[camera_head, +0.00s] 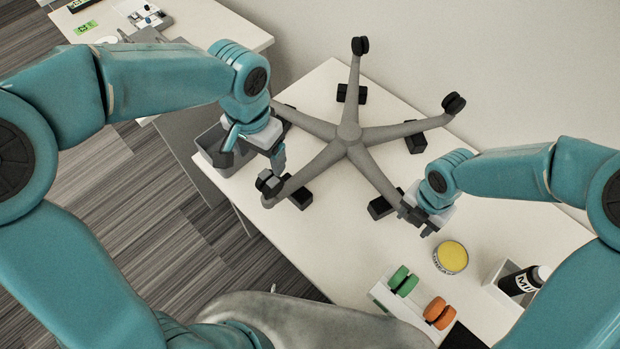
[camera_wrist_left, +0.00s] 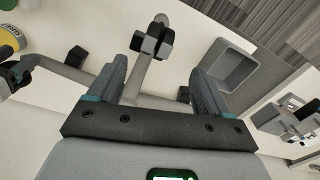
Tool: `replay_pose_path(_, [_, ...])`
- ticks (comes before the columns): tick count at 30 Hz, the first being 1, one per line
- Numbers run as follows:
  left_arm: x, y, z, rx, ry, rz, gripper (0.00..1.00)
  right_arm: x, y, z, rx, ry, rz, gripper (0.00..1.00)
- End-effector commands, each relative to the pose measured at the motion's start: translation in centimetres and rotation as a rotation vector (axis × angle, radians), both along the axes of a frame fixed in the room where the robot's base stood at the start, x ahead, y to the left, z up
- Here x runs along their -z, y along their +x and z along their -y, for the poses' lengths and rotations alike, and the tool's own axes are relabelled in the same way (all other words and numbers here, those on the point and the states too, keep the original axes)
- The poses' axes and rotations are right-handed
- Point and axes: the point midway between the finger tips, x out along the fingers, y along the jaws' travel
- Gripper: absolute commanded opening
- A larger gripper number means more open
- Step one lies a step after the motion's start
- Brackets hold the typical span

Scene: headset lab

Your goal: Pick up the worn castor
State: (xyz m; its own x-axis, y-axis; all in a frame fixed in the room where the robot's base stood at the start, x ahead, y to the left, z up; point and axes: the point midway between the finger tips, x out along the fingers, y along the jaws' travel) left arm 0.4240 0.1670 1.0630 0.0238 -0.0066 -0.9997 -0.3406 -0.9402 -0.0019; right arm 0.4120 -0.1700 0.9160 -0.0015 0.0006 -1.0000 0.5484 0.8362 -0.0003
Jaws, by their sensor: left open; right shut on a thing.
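A grey five-legged chair base (camera_head: 348,132) lies on the white table with dark castors on its leg ends. The castor nearest my left gripper (camera_head: 268,183) is dark with a greyish face; I cannot tell for sure that it is the worn one. My left gripper (camera_head: 252,158) is open and empty above that leg. In the left wrist view the castor (camera_wrist_left: 155,38) lies ahead, between the lines of the open fingers (camera_wrist_left: 155,75), not gripped. My right gripper (camera_head: 416,218) is shut on the end of the right front leg, hiding much of that end.
Black blocks (camera_head: 416,142) stand under the legs. A grey bin (camera_head: 208,142) is left of the base. Green wheels (camera_head: 403,280) and orange wheels (camera_head: 440,312) sit in front, near a yellow-topped tin (camera_head: 451,257) and a dark bottle (camera_head: 522,281) in a white box.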

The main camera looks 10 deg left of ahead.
Motion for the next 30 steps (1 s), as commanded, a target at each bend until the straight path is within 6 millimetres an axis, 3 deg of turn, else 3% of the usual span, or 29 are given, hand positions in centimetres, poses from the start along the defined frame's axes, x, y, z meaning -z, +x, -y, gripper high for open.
replay_pose_path(6, [1.4, 0.7, 0.4, 0.241, 0.008, -0.013, 0.79, -0.1, 0.1, 0.0, 0.000, 0.001, 0.003, 0.00])
replay_pose_path(15, [6.9, 0.6, 0.5, 0.236, 0.009, -0.029, 0.79, -0.1, 0.1, 0.0, 0.000, 0.001, 0.004, 0.00])
replay_pose_path(22, [9.1, 0.5, 0.5, 0.234, 0.009, -0.026, 0.79, -0.1, 0.1, 0.0, 0.000, 0.002, 0.005, 0.00])
replay_pose_path(30, [13.2, 0.1, 0.5, 0.234, 0.009, -0.028, 0.79, -0.1, 0.1, 0.0, 0.000, 0.002, 0.005, 0.00])
